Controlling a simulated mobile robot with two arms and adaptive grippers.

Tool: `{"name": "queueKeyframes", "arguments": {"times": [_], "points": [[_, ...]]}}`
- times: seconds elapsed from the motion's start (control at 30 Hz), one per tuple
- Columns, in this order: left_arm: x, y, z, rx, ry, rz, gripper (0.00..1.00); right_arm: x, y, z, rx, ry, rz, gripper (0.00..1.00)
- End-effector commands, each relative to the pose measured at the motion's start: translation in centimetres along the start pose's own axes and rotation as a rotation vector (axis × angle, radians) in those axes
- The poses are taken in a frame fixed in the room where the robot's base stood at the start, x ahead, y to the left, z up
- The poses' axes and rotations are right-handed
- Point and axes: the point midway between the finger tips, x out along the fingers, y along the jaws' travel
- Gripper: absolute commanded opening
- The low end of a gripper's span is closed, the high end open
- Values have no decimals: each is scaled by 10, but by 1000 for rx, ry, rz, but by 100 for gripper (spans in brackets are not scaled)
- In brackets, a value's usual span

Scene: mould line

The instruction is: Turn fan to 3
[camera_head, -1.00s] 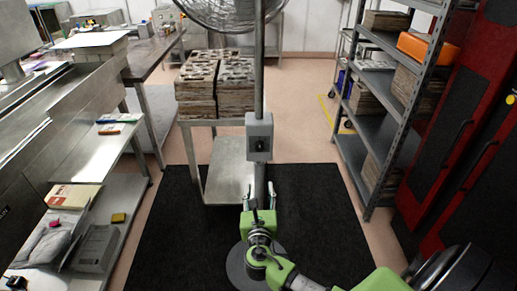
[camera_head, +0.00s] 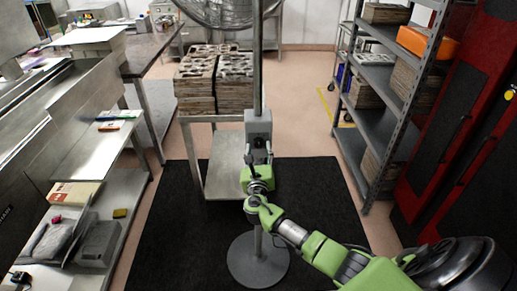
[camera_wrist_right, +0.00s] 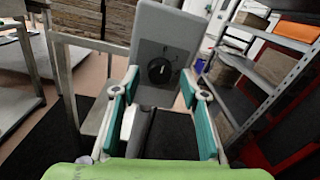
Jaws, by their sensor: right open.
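The fan's caged head (camera_head: 225,10) is cut off by the top edge of the head view. Its grey pole (camera_head: 258,70) carries a grey control box (camera_head: 258,124) and stands on a round base (camera_head: 257,262). My right gripper (camera_head: 258,155) is at the lower part of the box. In the wrist view its open fingers (camera_wrist_right: 160,85) are either side of the knob, empty. My left gripper is not in view.
A trolley (camera_head: 190,119) with stacked blocks (camera_head: 215,80) stands just behind and left of the pole. Grey shelving (camera_head: 375,130) and a red cabinet (camera_head: 440,150) are at the right. A steel bench (camera_head: 75,130) runs along the left. The black mat (camera_head: 170,240) is mostly clear.

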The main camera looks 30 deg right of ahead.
Motion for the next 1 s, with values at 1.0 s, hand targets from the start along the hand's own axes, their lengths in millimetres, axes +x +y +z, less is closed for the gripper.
{"name": "queueKeyframes", "arguments": {"times": [1.0], "points": [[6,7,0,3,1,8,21,6,0,-2,75,4,2,2]]}}
